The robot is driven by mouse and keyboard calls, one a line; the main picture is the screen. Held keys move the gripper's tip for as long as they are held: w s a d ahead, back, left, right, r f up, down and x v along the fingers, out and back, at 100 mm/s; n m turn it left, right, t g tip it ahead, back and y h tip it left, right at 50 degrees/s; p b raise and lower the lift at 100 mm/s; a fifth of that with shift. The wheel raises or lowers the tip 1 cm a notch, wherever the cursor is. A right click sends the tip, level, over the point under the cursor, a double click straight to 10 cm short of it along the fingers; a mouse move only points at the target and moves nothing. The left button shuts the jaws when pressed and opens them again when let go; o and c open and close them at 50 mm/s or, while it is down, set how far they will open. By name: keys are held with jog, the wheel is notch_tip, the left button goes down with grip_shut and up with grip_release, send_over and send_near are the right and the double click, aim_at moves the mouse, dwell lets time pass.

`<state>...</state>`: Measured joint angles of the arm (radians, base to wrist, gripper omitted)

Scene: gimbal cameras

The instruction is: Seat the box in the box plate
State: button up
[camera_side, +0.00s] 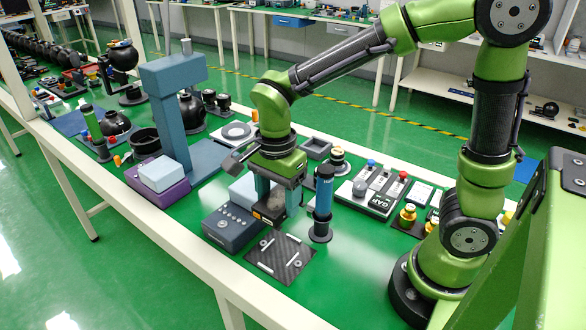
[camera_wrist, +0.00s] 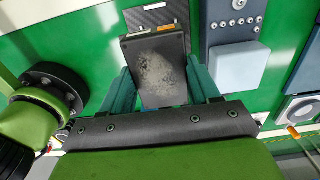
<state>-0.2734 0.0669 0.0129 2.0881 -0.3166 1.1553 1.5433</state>
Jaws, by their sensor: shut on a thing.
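My gripper (camera_side: 277,204) is shut on a dark grey box (camera_side: 270,206), held upright between its fingers above the bench. In the wrist view the box (camera_wrist: 155,62) shows a worn, speckled face between the two teal fingers of my gripper (camera_wrist: 159,72). The likely box plate is a black carbon-patterned plate (camera_side: 281,258) with light slots and pins, flat on the green bench in front of and below the box. In the wrist view the plate (camera_wrist: 148,18) shows beyond the box's far edge, partly hidden by it. The box appears apart from the plate.
A blue cylinder on a stand (camera_side: 322,203) is close on the right. A switch panel (camera_side: 372,190) lies farther right. Bare green bench lies right of the plate.

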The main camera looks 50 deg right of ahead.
aim_at(278, 198)
notch_tip(278, 198, down, 6)
jog(key=shift+r, duration=0.15)
dwell(0.3)
jog(key=shift+f, duration=2.9)
jog(key=shift+f, duration=0.95)
jog(key=o, duration=1.2)
jog(key=shift+o, duration=0.2)
notch_tip(278, 198, up, 17)
jog(key=shift+f, duration=0.1)
